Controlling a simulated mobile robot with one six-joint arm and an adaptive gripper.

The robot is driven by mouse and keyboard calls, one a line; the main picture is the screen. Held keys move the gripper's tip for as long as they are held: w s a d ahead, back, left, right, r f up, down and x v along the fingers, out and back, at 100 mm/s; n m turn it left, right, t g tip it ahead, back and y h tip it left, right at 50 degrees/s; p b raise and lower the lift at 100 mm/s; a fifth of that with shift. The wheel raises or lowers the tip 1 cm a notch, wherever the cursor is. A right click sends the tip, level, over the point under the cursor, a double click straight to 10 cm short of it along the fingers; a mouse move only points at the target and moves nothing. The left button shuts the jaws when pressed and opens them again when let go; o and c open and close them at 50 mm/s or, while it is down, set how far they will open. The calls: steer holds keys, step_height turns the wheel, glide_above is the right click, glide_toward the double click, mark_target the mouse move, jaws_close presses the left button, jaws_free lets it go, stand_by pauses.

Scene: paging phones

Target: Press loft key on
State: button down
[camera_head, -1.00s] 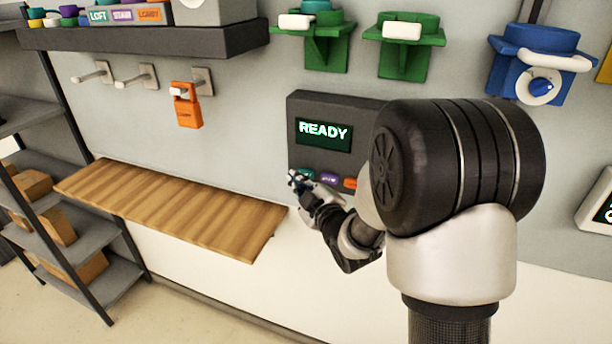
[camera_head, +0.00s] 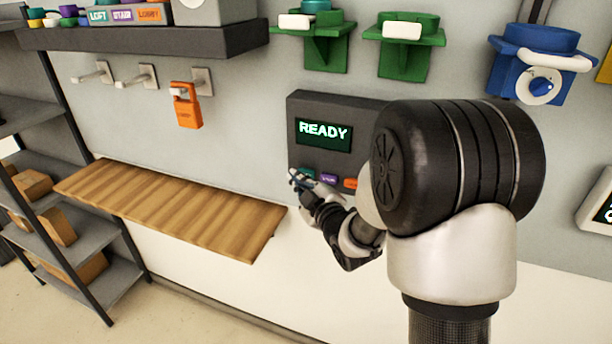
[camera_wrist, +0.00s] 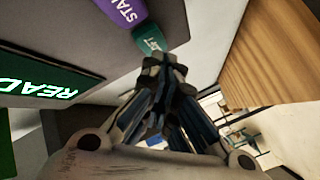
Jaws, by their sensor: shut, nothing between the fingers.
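A dark wall panel (camera_head: 313,165) has a screen (camera_head: 324,134) reading READY. Below the screen is a row of coloured keys: a teal one (camera_head: 307,173), a purple one (camera_head: 328,179) and an orange one (camera_head: 350,184). In the wrist view the teal key (camera_wrist: 153,41), its label partly hidden and ending in FT, lies just beyond my fingertips. I cannot tell whether the tips touch the key.
A wooden shelf (camera_head: 180,210) juts out left of the panel, close to my gripper. An orange tag (camera_head: 187,106) hangs on a wall hook. Green brackets (camera_head: 404,50) and a blue holder (camera_head: 535,70) are above. A dark shelf (camera_head: 150,38) carries a LOFT, STAIR, LOBBY sign.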

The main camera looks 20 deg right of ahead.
steer(key=shift+w+d, duration=0.1)
steer(key=shift+w, duration=0.05)
stand_by(0.4)
steer(key=shift+w+d+b, duration=0.2)
steer(key=shift+w+b, duration=0.05)
steer(key=shift+b, duration=0.2)
steer(key=shift+s+a, duration=0.1)
steer(key=shift+s+a+b, duration=0.15)
steer(key=shift+s+b, duration=0.15)
steer(key=shift+b, duration=0.15)
steer(key=s+a+b, duration=0.1)
steer(key=s, duration=0.1)
steer(key=s+a+b, duration=0.2)
steer(key=shift+s+a, duration=0.3)
steer(key=shift+s, duration=0.1)
stand_by(0.3)
